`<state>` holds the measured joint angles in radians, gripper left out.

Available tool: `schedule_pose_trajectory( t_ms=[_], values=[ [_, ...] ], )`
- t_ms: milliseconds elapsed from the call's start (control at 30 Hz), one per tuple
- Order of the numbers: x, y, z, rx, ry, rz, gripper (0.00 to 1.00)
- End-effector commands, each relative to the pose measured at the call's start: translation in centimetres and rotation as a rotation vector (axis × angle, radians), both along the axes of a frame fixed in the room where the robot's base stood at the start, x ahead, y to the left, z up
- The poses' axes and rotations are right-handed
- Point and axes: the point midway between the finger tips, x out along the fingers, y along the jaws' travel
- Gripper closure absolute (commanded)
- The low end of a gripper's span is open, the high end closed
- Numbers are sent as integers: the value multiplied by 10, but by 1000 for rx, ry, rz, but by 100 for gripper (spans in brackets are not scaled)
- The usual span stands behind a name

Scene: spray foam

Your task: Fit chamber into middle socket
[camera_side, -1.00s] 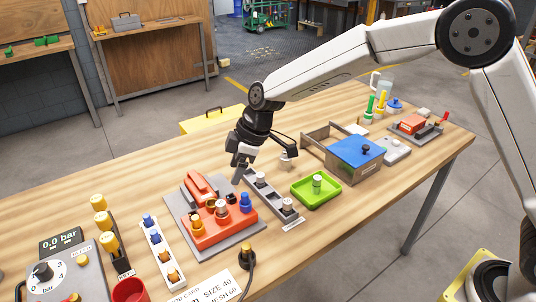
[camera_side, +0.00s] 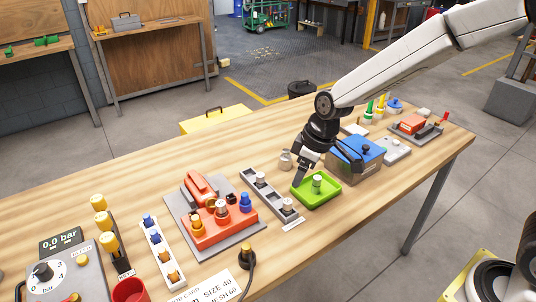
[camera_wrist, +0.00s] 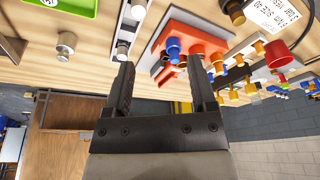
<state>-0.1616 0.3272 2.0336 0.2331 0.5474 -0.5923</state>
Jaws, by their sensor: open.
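Small grey cylinders stand in the grey rack (camera_side: 272,197). Another stands in the green tray (camera_side: 324,201), and a loose one (camera_side: 285,160) stands on the table behind. Which is the chamber I cannot tell. My gripper (camera_side: 299,180) is by the far left side of the green tray. In the wrist view its jaws (camera_wrist: 161,62) are open and empty, pointing toward the red fixture (camera_wrist: 207,38).
A metal box with a blue lid (camera_side: 356,151) stands close behind my gripper. A white strip of blue and orange pieces (camera_side: 160,250) and a gauge panel (camera_side: 75,268) are at left. Bare table lies behind the rack.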

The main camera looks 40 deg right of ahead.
Motion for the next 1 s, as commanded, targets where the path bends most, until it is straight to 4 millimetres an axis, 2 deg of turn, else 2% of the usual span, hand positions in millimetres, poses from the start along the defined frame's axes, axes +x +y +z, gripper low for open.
schedule_pose_trajectory(
  t_ms=[33, 200, 400, 500, 700, 1000],
  values=[
    [-15, -14, -1, -7, 6, -63, 27],
    [-62, -50, -8, -23, 22, -266, 27],
    [-114, -79, -17, -28, 32, -462, 27],
    [-130, -86, -20, -27, 33, -524, 27],
    [-143, -91, -23, -26, 35, -572, 27],
    [-143, -91, -23, -27, 36, -571, 27]
  ],
)
